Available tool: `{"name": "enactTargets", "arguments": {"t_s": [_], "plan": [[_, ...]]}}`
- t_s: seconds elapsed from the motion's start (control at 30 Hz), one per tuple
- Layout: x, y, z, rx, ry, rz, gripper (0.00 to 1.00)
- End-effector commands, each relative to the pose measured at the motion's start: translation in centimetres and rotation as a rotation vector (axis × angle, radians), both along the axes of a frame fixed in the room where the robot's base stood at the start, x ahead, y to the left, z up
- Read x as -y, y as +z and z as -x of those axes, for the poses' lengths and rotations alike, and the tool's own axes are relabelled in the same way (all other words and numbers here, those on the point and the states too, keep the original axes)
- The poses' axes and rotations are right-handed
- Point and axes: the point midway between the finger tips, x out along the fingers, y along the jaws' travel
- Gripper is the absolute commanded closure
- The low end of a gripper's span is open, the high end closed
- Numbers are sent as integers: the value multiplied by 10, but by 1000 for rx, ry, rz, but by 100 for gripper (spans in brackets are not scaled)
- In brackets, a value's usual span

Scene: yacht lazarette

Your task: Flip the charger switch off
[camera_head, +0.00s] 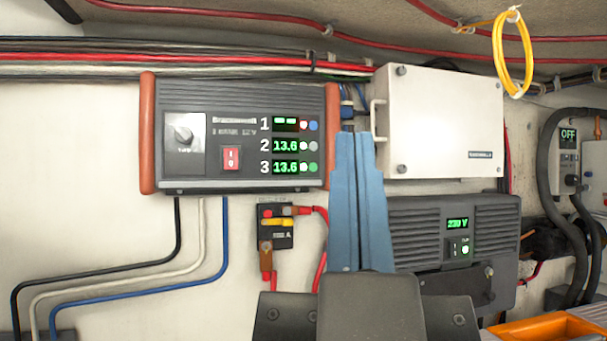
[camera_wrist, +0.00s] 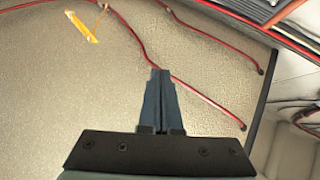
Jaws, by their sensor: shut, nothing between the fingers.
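The charger (camera_head: 237,180) is a dark box with orange-brown end caps on the white wall, left of centre in the head view. The two lower displays read 13.6. My gripper (camera_head: 352,136) is shut and empty, its blue fingers pointing up, just right of the charger in the picture. In the wrist view my gripper (camera_wrist: 159,72) points at the ceiling, and the charger does not show there.
A white box (camera_head: 440,122) hangs right of the charger. Below it is a grey unit (camera_head: 455,235) with its own switch and green display. Red cables and a yellow loop (camera_head: 512,55) run overhead. A fuse block (camera_head: 275,225) sits below the charger. An orange tray (camera_head: 550,328) is lower right.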

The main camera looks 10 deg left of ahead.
Motion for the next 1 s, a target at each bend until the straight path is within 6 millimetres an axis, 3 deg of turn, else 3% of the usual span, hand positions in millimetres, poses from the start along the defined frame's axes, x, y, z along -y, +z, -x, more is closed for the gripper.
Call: {"name": "enactTargets", "arguments": {"t_s": [0.17, 0.3, 0.43, 0.6, 1.0], "plan": [[-39, -11, -46, -49, 125, 32, 100], [-84, -36, -92, -104, 274, 43, 100], [-110, -58, -116, -140, 359, 34, 100], [-119, -66, -123, -149, 388, 28, 100], [-118, -61, -122, -149, 386, 28, 100]]}}
